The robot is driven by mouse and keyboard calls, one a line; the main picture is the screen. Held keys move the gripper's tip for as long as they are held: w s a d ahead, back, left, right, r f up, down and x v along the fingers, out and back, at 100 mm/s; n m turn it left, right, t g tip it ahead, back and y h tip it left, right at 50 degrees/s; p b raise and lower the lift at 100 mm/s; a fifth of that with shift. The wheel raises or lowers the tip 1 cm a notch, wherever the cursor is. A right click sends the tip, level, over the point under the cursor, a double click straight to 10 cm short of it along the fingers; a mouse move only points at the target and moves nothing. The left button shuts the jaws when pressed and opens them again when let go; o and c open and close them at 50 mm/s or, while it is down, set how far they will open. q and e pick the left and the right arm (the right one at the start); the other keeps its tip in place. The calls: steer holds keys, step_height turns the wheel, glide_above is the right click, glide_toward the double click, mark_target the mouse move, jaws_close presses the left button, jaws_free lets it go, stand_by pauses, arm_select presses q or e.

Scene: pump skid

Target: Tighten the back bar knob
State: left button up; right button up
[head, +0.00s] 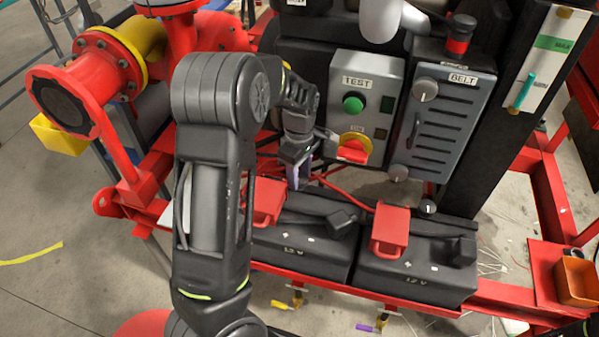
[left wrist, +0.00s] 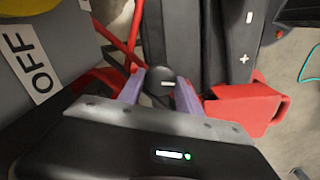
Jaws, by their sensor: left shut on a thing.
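My left gripper (head: 294,178) reaches down behind the left battery (head: 300,247), beneath the TEST box. In the left wrist view its two purple fingers (left wrist: 158,92) are closed on the sides of a round black knob (left wrist: 158,76) with a white mark on top. In the head view that knob is hidden by the gripper and arm. Another black knob (head: 428,206) with a white mark stands behind the right battery (head: 418,277), apart from my gripper. My right gripper is not in view.
The grey TEST box (head: 366,105) with a red and yellow switch (head: 353,147) stands close beside the left gripper. Red cables (head: 345,192) run just behind the batteries. Red terminal covers (head: 390,228) sit on the batteries. A BELT panel (head: 443,120) is further right.

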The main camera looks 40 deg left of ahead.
arm_select(q)
steer(key=shift+n, duration=0.6)
steer(key=o, duration=1.4)
steer(key=shift+c, duration=0.2)
steer(key=shift+f, duration=0.1)
